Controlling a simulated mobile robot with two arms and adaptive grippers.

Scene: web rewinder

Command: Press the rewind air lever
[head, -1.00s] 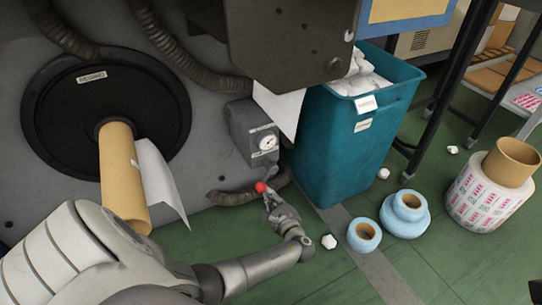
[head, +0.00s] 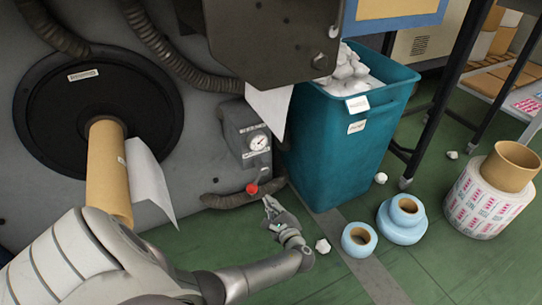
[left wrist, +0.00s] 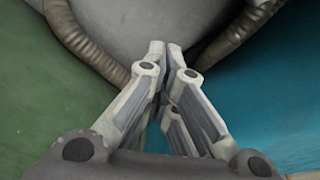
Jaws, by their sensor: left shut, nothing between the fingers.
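The rewind air lever ends in a red knob (head: 252,188) below the grey gauge box (head: 245,135) on the machine's side in the head view. Its shaft runs down from the box and the knob hangs at the bottom. My left gripper (head: 268,199) is shut and empty, a little right of and below the knob, with a small gap appearing between them. In the left wrist view the shut fingertips (left wrist: 166,46) point at the grey machine wall. The lever does not show in that view. My right gripper is not in view.
A teal bin (head: 340,140) of white scraps stands right of the gauge box. A dark hose (head: 228,200) runs behind the lever. Blue rolls (head: 400,222) and a printed roll (head: 485,205) stand on the green floor. A brown core (head: 108,175) juts out at left.

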